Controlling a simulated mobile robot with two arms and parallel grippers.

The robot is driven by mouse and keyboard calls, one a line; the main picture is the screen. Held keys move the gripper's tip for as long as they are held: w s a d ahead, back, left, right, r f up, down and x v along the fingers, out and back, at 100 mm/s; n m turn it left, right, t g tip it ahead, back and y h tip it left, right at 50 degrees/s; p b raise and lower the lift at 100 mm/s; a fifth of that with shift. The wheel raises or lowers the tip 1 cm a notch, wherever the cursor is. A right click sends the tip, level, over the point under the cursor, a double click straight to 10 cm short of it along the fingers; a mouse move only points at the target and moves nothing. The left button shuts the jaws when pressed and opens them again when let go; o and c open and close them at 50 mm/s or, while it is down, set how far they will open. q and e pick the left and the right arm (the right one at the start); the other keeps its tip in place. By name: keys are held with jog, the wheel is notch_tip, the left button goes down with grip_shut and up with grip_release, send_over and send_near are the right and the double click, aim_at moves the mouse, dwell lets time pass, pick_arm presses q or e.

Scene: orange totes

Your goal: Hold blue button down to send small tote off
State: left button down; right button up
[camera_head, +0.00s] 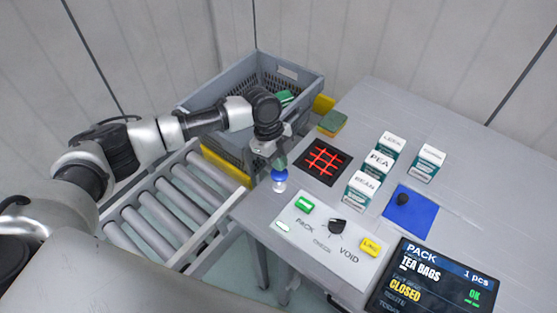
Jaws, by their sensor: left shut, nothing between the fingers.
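The blue button (279,175) is a small blue cap on a white base at the left edge of the grey table. My left gripper (279,164) is shut and points down right over the cap. Its tips look to be at or just above the blue top; I cannot tell whether they touch. A grey tote (290,106) stands at the far end of the roller conveyor, behind my left arm, with a green item (286,97) inside. My right gripper is not in view.
A panel (315,258) with a green button, black knob and yellow label lies near the button. A red-grid black pad (324,161), several small boxes (379,160), a blue pad (412,220) and a screen (432,280) cover the table. The near rollers (150,232) are empty.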

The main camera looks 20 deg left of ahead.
pick_arm(q)
jog(key=shift+f, duration=0.7)
